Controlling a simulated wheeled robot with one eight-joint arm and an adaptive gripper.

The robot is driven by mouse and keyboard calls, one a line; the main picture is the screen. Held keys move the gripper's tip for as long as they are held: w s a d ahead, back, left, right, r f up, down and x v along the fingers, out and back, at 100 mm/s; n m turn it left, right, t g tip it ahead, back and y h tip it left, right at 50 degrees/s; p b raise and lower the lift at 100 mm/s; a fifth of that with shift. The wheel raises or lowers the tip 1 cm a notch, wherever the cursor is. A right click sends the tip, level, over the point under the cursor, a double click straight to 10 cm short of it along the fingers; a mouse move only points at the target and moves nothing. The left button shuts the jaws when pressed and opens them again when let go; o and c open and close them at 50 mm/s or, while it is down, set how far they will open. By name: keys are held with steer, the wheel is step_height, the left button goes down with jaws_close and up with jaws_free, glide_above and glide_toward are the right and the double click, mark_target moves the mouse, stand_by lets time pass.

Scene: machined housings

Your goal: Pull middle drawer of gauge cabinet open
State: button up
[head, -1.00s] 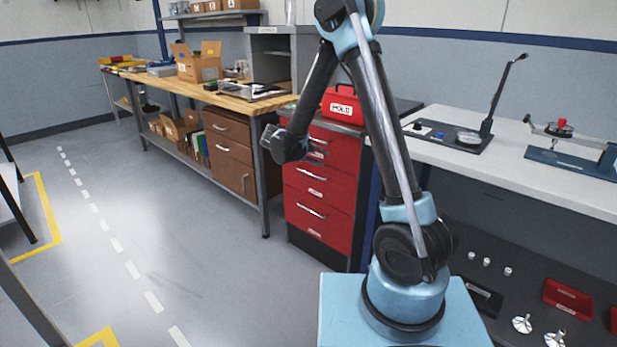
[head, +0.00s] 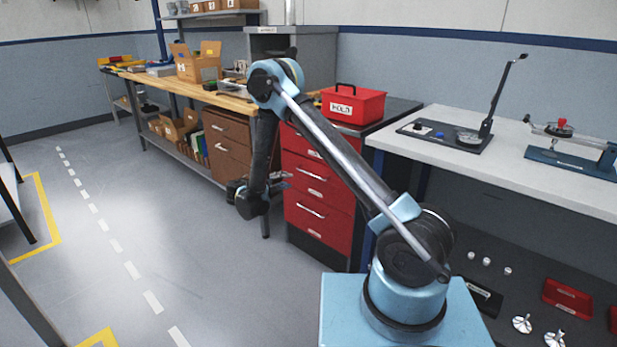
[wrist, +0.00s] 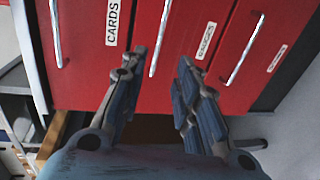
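The red gauge cabinet (head: 331,243) stands right of the wooden bench, its drawer fronts flush. Its middle drawer (head: 333,190) has a pale bar handle, and my arm partly covers the front's left side. In the wrist view the cabinet appears turned sideways, with the middle drawer's handle (wrist: 160,38) between the top drawer's handle (wrist: 56,32) and the bottom drawer's handle (wrist: 245,48). My gripper (wrist: 162,62) is open and empty. Its fingertips point at the front, one to each side of the middle handle's line; contact cannot be told. In the head view my gripper (head: 283,178) is left of the drawer.
A red HOLD box (head: 352,105) sits on the cabinet top. A wooden bench (head: 233,104) with brown drawers is to the left, and a white-topped bench (head: 440,150) with instruments is to the right. Open grey floor (head: 190,255) lies in front of the cabinet.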

steer(key=x, duration=1.6)
steer(key=shift+w+d, duration=0.15)
steer(key=shift+w, duration=0.15)
